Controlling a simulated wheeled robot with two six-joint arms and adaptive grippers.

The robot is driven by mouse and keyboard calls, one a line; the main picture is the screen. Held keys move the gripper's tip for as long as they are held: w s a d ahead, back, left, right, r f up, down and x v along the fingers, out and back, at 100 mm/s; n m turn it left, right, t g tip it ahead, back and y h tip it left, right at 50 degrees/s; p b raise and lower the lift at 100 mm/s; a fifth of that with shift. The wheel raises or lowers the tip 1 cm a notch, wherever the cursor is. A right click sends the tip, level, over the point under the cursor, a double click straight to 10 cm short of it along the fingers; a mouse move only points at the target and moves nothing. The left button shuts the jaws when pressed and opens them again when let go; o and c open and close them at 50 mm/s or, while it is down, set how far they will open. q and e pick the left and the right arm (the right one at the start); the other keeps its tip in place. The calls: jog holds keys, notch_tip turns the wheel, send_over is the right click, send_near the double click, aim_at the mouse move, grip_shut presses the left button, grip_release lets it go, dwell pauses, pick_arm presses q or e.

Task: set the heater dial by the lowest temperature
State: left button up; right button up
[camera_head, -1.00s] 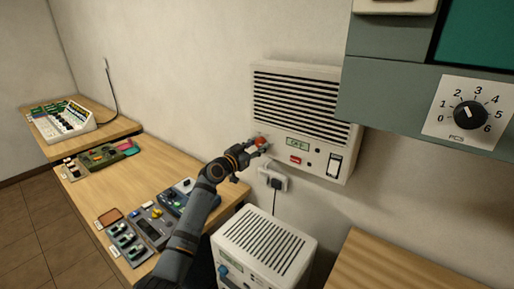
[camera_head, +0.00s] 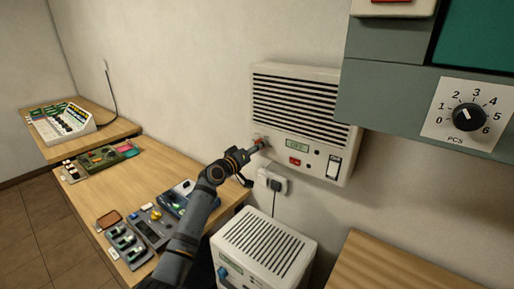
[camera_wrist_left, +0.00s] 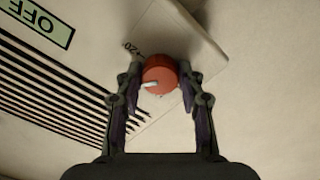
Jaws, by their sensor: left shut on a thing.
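The heater (camera_head: 305,115) is a white wall unit with dark louvres. Its red dial (camera_wrist_left: 160,75) sits between the fingertips of my left gripper (camera_wrist_left: 163,80) in the left wrist view, with a pale pointer mark towards the lower left. A "20" mark shows beside the dial. In the head view my left gripper (camera_head: 258,146) is at the heater's lower left corner and largely hides the dial. The heater's small display (camera_head: 298,147) reads "OFF"; it also shows in the left wrist view (camera_wrist_left: 42,20). My right gripper is not in view.
A red switch (camera_head: 295,161) and a rocker switch (camera_head: 333,167) are on the heater. A plug and socket (camera_head: 273,180) are below. A white vented box (camera_head: 263,248) stands beneath. A grey panel with a numbered black dial (camera_head: 469,117) is at right. Benches (camera_head: 150,176) with devices are left.

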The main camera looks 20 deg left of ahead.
pick_arm(q)
jog(key=shift+f+n, duration=0.1)
jog(key=shift+n, duration=0.4)
jog(key=o, duration=1.2)
jog(key=shift+c, duration=0.2)
jog(key=v, duration=1.2)
